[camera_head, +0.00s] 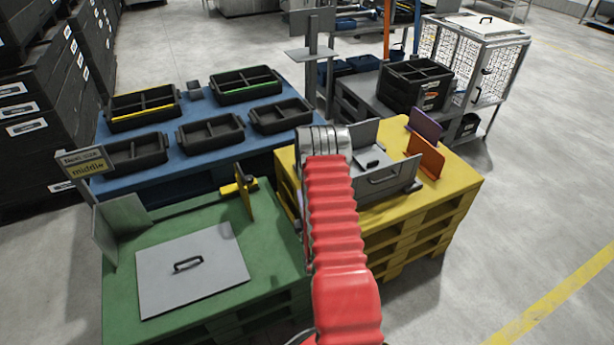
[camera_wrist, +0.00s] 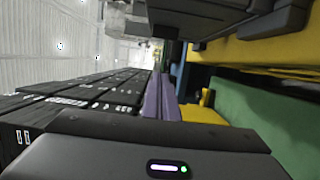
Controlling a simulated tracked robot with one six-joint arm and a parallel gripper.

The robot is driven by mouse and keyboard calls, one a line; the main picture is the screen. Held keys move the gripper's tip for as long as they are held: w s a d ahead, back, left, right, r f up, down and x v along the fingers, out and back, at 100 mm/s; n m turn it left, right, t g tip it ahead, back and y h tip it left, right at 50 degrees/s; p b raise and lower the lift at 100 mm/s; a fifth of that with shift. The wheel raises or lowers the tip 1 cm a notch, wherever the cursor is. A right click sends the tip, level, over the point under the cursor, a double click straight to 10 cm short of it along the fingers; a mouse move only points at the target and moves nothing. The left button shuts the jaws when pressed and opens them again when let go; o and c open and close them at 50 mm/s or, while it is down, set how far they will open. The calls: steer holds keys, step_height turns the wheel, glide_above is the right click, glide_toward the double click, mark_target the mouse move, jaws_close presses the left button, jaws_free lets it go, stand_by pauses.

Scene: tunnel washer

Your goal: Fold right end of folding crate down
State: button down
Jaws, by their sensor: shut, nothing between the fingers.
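The grey folding crate (camera_head: 392,184) sits on the yellow pallet, partly hidden behind my arm. Its near long side with a handle stands upright, and a plain grey panel (camera_head: 364,133) stands at its back. A smaller panel with a dark handle (camera_head: 371,160) shows between them; I cannot tell how far it is folded. The state of the crate's right end is unclear. My gripper (camera_head: 322,142), at the end of the red-sleeved arm, is shut and empty by the crate's left part in the picture; its fingertips are hard to make out. The wrist view does not show the crate clearly.
Orange (camera_head: 426,157) and purple (camera_head: 427,125) panels stand right of the crate on the yellow pallet (camera_head: 455,185). A green pallet (camera_head: 270,262) holds a flat grey lid (camera_head: 192,270). Behind, a blue table (camera_head: 185,168) carries several black trays. The floor at right is clear.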

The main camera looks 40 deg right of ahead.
steer(key=shift+w+d, duration=0.1)
steer(key=w+d, duration=0.7)
steer(key=d, duration=0.1)
steer(key=shift+w+d, duration=0.15)
steer(key=shift+d, duration=0.25)
steer(key=shift+w+a, duration=0.1)
stand_by(0.5)
